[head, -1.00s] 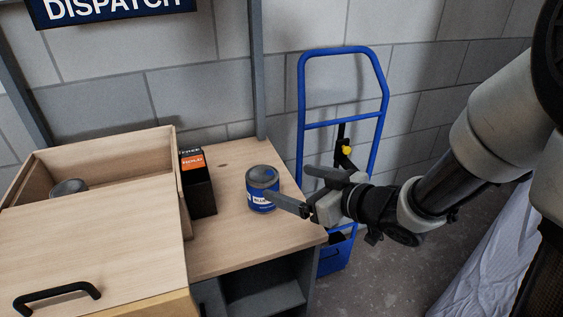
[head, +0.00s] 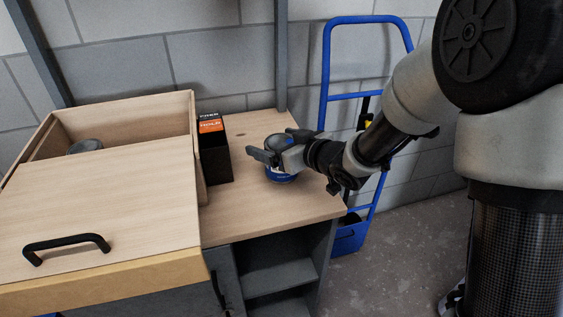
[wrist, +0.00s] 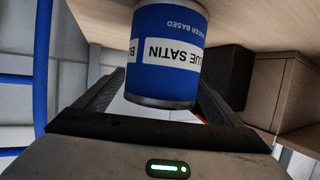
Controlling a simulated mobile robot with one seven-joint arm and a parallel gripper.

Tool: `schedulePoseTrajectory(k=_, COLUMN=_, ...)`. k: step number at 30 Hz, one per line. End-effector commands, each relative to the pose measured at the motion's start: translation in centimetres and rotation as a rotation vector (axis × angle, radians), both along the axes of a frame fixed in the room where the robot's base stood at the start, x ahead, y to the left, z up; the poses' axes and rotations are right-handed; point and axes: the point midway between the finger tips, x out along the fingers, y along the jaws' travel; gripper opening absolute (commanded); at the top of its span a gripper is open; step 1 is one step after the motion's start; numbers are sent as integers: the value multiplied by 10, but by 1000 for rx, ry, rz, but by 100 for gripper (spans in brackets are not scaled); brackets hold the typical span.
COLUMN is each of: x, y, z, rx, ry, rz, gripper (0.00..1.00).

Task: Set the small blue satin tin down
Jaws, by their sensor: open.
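The small blue satin tin (head: 281,174) stands upright on the wooden bench top (head: 235,219), right of a black box. My gripper (head: 281,147) reaches in from the right at the height of the tin's upper part and hides some of it. In the wrist view the tin (wrist: 165,72) appears upside down, with its "BLUE SATIN" label between my two fingers. The fingers are open on either side of it. I cannot tell whether either finger touches it.
A black box with an orange label (head: 213,150) stands left of the tin. Further left is a wooden crate (head: 125,121) with a grey-lidded tin (head: 86,146) inside and a handled panel (head: 95,205) in front. A blue hand truck (head: 326,75) stands behind on the right.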

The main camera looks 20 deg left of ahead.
Motion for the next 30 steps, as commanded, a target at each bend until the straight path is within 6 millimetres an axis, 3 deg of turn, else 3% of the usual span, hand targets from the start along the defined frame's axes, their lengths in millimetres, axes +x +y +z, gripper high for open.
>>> schedulePoseTrajectory(k=11, x=7, y=9, z=-3, rx=0, ry=0, rz=-1, gripper=87)
schedulePoseTrajectory(k=23, x=7, y=9, z=-1, rx=2, ry=-3, rz=-1, gripper=20)
schedulePoseTrajectory(k=30, x=7, y=9, z=3, rx=2, ry=-3, rz=-1, gripper=20)
